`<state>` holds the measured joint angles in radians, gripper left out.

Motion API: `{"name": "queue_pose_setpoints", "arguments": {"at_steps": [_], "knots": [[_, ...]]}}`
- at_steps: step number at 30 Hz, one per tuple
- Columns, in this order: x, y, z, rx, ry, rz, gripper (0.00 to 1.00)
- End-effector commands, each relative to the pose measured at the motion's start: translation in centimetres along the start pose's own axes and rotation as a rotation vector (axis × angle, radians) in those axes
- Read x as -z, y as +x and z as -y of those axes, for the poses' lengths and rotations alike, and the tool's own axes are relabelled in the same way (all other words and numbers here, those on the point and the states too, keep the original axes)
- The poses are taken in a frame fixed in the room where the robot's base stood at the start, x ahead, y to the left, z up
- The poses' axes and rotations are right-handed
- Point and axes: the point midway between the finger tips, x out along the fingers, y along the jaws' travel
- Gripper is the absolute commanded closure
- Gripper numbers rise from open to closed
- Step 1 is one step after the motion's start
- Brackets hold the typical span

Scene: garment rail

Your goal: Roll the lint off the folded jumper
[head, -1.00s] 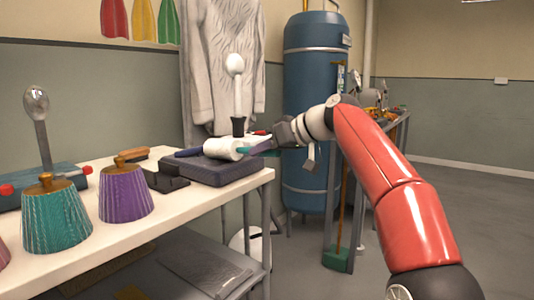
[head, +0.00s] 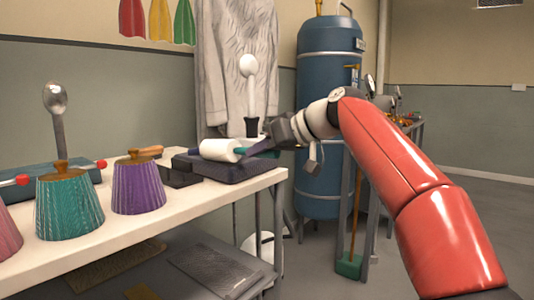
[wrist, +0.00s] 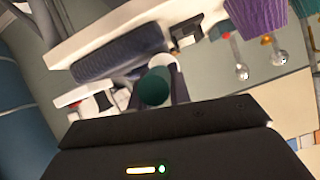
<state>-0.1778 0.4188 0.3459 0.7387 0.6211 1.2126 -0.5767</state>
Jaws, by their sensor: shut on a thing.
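The folded jumper (head: 210,170) is a dark navy block lying flat near the right end of the white table. It also shows in the wrist view (wrist: 118,58). The lint roller (head: 219,150) has a white cylinder and a teal handle; it shows end-on in the wrist view (wrist: 153,88). My gripper (head: 266,143) is shut on the teal handle. The white cylinder overlaps the jumper's top in the head view; I cannot tell whether it touches. I cannot make out any lint at this size.
Purple (head: 138,188) and teal (head: 68,207) pleated shades stand at the table's left. A black object (head: 182,178) and a brush-like brown piece (head: 148,151) lie beside the jumper.

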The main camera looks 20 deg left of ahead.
Motion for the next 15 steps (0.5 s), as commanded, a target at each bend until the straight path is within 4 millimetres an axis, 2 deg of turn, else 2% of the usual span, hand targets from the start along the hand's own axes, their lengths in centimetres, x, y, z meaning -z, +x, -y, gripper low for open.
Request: {"name": "queue_pose_setpoints", "arguments": {"at_steps": [15], "knots": [[-0.7,0.3,2.6,0.000,-0.001,0.002,1.00]]}}
